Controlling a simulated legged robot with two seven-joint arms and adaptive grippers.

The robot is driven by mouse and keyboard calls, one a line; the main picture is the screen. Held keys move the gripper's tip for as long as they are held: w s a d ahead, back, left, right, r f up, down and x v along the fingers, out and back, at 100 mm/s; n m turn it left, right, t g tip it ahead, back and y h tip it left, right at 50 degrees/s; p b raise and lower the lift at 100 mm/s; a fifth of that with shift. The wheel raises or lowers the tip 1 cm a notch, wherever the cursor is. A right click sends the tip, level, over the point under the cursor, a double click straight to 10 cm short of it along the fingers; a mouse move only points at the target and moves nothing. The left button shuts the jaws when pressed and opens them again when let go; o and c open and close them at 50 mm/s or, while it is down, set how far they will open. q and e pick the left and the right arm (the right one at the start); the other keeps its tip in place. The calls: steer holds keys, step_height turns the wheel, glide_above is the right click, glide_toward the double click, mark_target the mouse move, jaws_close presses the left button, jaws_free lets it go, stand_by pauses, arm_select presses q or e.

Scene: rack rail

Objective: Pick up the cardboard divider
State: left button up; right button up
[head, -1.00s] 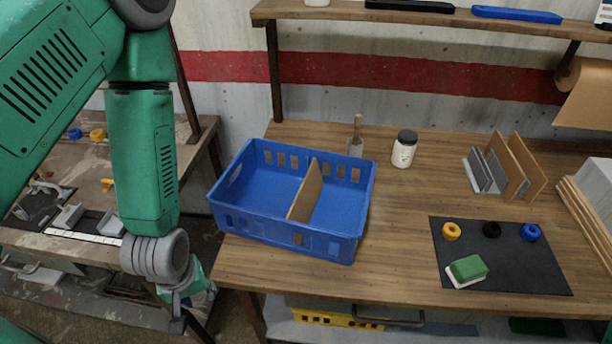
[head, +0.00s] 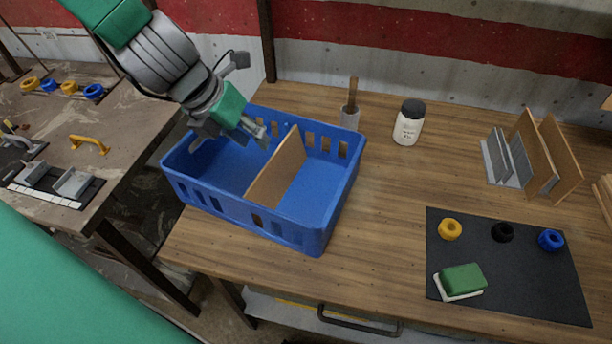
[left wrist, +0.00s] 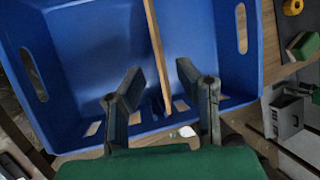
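The tan cardboard divider (head: 278,170) stands upright across the inside of the blue crate (head: 290,229), splitting it into two compartments. My left gripper (head: 237,137) is over the crate's back left part, to the left of the divider in the head view. In the left wrist view, its two dark fingers (left wrist: 160,78) are spread apart and empty. The divider (left wrist: 157,48) shows beyond them, in line with the gap, and I see no contact. My right gripper is in neither view.
A brush in a holder (head: 350,112) and a white jar (head: 408,124) stand behind and right of the crate. A black mat (head: 508,284) with rings and a green sponge (head: 463,278) lies at right. A rack of panels (head: 524,155) stands behind it.

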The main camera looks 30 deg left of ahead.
mark_target(280, 173)
arm_select(q)
steer(key=b+x, duration=0.2)
steer(key=x, duration=0.6)
steer(key=shift+w+d+f, duration=0.1)
steer(key=shift+d+f, duration=0.05)
steer(key=shift+f, duration=0.1)
steer(key=shift+d+f+b, duration=0.1)
steer(key=shift+d+b, duration=0.1)
steer(key=shift+b, duration=0.1)
steer(key=shift+f, duration=0.25)
steer(key=f, duration=0.1)
steer(key=w+f, duration=0.1)
steer(key=f, duration=0.1)
steer(key=f+b, duration=0.1)
steer(key=f, duration=0.1)
steer(key=shift+w+a, duration=0.25)
steer(key=shift+a, duration=0.05)
steer(key=shift+d+r, duration=0.15)
steer(key=shift+r, duration=0.05)
steer(key=shift+s+d, duration=0.1)
steer(key=shift+d, duration=0.2)
jaws_close()
